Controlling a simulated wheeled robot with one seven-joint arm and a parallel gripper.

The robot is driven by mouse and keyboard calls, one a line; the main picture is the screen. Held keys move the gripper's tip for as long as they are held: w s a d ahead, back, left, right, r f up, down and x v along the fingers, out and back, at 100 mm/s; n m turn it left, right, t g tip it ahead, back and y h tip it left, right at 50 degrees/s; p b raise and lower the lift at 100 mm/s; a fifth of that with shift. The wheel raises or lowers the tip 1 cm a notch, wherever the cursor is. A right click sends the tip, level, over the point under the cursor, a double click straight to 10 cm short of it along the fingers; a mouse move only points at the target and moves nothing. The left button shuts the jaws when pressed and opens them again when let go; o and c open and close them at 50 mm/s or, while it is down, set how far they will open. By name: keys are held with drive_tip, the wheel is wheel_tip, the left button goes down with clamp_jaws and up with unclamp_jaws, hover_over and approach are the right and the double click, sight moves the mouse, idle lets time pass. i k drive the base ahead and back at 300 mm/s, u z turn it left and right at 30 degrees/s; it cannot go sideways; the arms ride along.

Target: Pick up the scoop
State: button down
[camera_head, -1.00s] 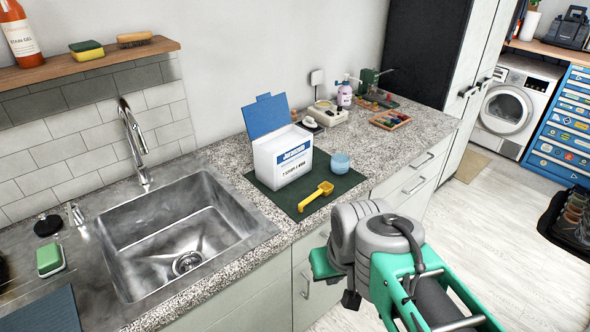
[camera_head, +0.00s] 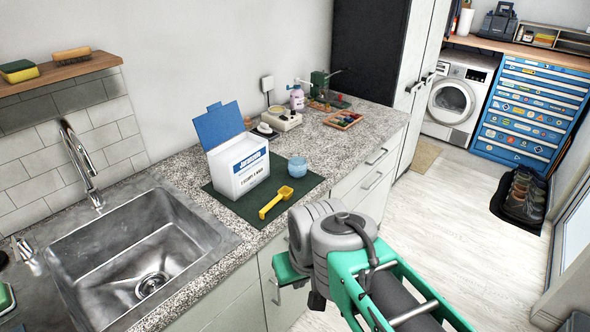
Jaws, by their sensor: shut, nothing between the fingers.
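The yellow scoop (camera_head: 277,202) lies on a dark green mat (camera_head: 232,208) on the granite counter, with its handle toward the front left. It is in front of an open white box (camera_head: 238,168) with a blue lid and a printed label. A blue round cup (camera_head: 298,166) stands just behind the scoop's right end. My green and grey arm is at the lower middle, in front of the counter and to the right of the scoop, apart from it. My gripper's fingers do not show.
A steel sink (camera_head: 140,255) with a tall tap (camera_head: 80,165) is at the left. Small appliances and a wooden tray (camera_head: 343,120) stand farther right on the counter. The floor (camera_head: 450,230) at the right is open, with a shoe tray (camera_head: 519,196) near the blue tool chest (camera_head: 528,115).

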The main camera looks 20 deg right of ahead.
sight(285, 193)
drive_tip(key=z, duration=1.1)
drive_tip(key=i, duration=0.8)
drive_tip(key=u, duration=3.6)
